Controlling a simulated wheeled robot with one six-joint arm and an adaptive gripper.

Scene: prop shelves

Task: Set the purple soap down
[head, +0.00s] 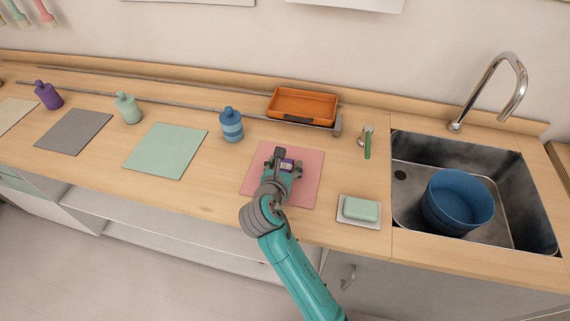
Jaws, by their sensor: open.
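My gripper (284,164) is low over the pink mat (309,183) in the middle of the counter, its jaws open. A small purple patch, which looks like the purple soap (287,163), shows between or just under the fingers. The gripper hides most of it. I cannot tell whether it rests on the mat or touches a finger. A green soap (361,209) lies in a pale dish (345,219) at the counter's front edge, right of the mat.
A blue bottle (231,127) stands left of the mat, an orange tray (303,105) behind it. A green-handled brush (367,145) is at the right. The sink (510,190) holds a blue tub (458,200). Green (165,151) and grey (73,132) mats lie clear at left.

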